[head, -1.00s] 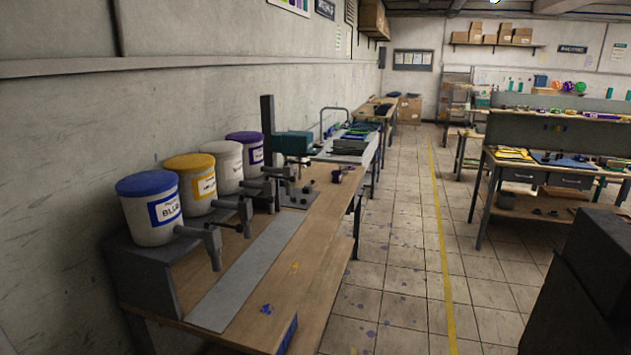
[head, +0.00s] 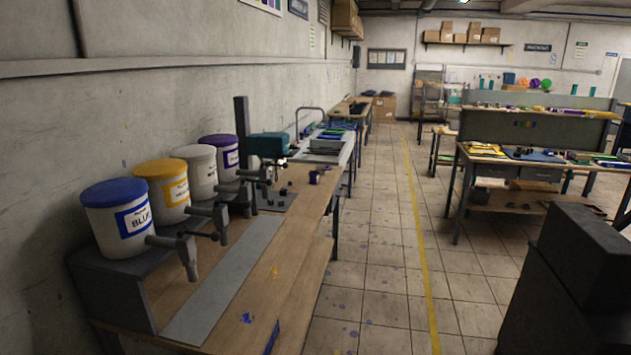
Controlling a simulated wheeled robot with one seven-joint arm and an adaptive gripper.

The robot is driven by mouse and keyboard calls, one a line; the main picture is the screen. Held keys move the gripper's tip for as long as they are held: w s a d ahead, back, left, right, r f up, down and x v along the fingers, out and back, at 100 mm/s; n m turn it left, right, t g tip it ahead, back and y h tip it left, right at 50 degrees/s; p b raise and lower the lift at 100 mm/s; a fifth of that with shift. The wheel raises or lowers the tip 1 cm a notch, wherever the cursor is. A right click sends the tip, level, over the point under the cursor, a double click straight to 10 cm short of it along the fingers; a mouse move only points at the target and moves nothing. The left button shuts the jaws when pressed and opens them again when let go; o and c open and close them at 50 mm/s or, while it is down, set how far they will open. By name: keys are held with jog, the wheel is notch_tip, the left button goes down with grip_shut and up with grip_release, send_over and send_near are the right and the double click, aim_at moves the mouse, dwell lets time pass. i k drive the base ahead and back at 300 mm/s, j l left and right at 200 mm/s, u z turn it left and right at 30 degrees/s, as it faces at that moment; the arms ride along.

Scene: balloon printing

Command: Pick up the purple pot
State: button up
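A small dark purple pot (head: 314,177) stands near the right edge of the wooden bench (head: 287,235), beside the teal press (head: 268,145). It is small in the picture and its details are hard to make out. A larger white tub with a purple lid (head: 222,152) stands at the far end of the row of tubs along the wall. I cannot tell from the picture alone which of the two the task names. My gripper is not in view.
White tubs with blue (head: 115,215), yellow (head: 164,190) and white lids stand on a grey raised shelf with taps. A grey strip (head: 225,280) lies on the bench. The tiled floor (head: 375,270) right of the bench is clear. Another workbench (head: 530,165) stands at right.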

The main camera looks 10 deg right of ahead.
aim_at(314, 178)
jog(key=i+z, duration=0.25)
jog(key=i, duration=2.6)
jog(key=i+u, duration=0.15)
jog(key=i, duration=0.3)
jog(key=i+l+u, duration=0.1)
jog(key=i, duration=0.35)
jog(key=i+l+u, duration=0.15)
jog(key=i, duration=0.25)
